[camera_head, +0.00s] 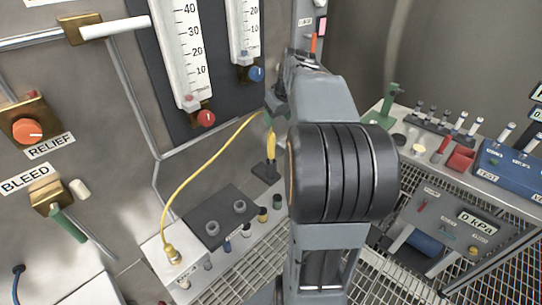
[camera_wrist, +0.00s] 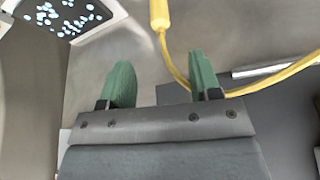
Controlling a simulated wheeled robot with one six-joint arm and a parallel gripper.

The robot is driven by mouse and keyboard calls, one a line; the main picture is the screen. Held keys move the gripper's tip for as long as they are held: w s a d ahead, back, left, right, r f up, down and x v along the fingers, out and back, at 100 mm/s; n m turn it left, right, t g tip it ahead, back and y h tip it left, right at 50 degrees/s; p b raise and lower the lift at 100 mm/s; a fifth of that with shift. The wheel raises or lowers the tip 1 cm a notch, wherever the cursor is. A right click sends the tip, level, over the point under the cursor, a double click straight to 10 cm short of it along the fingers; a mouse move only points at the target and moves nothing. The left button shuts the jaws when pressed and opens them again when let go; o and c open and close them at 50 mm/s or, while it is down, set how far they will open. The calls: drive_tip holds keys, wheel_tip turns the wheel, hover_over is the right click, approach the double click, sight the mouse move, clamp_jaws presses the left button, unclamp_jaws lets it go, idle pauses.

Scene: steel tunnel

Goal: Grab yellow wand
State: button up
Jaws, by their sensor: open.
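The yellow wand (camera_head: 271,146) stands upright in a small dark holder (camera_head: 267,172) on the bench by the wall. A yellow cable (camera_head: 196,172) runs from its top down to a brass plug at the lower left. In the wrist view the end of the wand (camera_wrist: 159,14) shows at the top, beyond the gap between my fingers, and the cable loops behind the right finger. My gripper (camera_wrist: 162,76) is open and empty with its two green fingers apart. In the head view my gripper (camera_head: 276,106) is just above the wand, partly hidden by my arm.
Gauges with red (camera_head: 206,118) and blue (camera_head: 256,74) knobs are on the wall behind. A dark block (camera_head: 221,215) with two round fittings lies left of the holder. A right-hand bench (camera_head: 470,180) carries a green stand, several small tools and a blue test box (camera_head: 508,165).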

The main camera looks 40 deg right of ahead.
sight(270, 140)
drive_tip(key=x, duration=0.7)
drive_tip(key=shift+w+d+f, duration=0.15)
drive_tip(key=shift+w+f, duration=0.05)
drive_tip(key=shift+f, duration=0.05)
drive_tip(key=shift+x, duration=2.6)
drive_tip(key=shift+s+a+f, duration=0.1)
drive_tip(key=shift+s+a, duration=0.1)
clamp_jaws()
